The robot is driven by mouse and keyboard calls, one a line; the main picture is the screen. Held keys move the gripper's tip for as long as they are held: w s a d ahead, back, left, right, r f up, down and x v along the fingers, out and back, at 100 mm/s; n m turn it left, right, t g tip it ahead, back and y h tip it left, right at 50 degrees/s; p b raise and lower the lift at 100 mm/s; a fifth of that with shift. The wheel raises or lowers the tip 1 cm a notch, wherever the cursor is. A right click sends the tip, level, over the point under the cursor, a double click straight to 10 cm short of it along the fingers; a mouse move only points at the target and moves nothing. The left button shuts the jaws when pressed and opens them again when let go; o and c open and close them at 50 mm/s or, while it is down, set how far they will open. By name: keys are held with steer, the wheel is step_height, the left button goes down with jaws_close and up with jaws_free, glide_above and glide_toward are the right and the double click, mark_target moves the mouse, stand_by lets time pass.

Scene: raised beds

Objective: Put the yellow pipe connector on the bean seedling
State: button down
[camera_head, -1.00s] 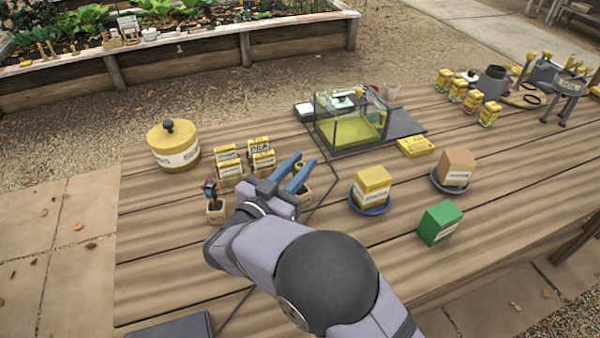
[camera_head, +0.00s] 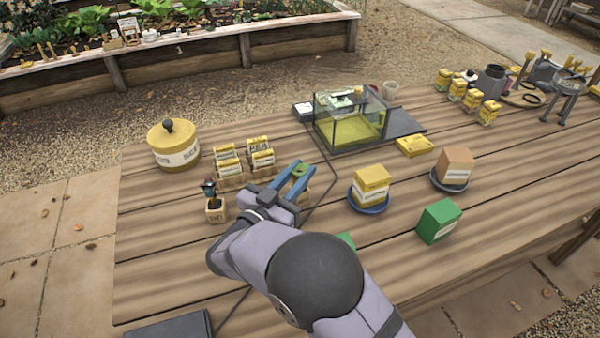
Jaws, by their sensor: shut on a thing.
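My gripper (camera_head: 293,180) has its blue fingers close together around a small thing near their tips, above the left middle of the table. Only a small yellow-green patch (camera_head: 301,168) shows at the fingertips. I take the held thing to be the yellow pipe connector, but its shape is largely hidden. A tan pot (camera_head: 305,197) shows partly behind and below the fingers; whether the green is leaves of a seedling in it is unclear. Another small seedling (camera_head: 210,188) with dark leaves stands upright in a labelled tan pot (camera_head: 215,212) left of my gripper. Neither pot's label is readable.
Yellow seed packets (camera_head: 245,158) stand in a rack behind my gripper, with a yellow canister (camera_head: 173,148) to their left. A glass box (camera_head: 350,120) is farther back. Right are a yellow box (camera_head: 372,184) on a blue saucer, a brown box (camera_head: 456,166) and a green box (camera_head: 439,221).

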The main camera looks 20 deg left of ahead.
steer(key=c, duration=1.5)
jaws_free()
steer(key=shift+d+f, duration=0.15)
steer(key=shift+f, duration=0.65)
steer(key=shift+c, duration=0.2)
steer(key=shift+r, duration=0.1)
steer(key=shift+r+p, duration=0.35)
steer(key=shift+r, duration=0.1)
steer(key=s+a+b, duration=0.1)
steer(key=s+a, duration=0.1)
steer(key=s, duration=0.9)
steer(key=shift+s+r, duration=0.3)
steer(key=shift+s, duration=0.1)
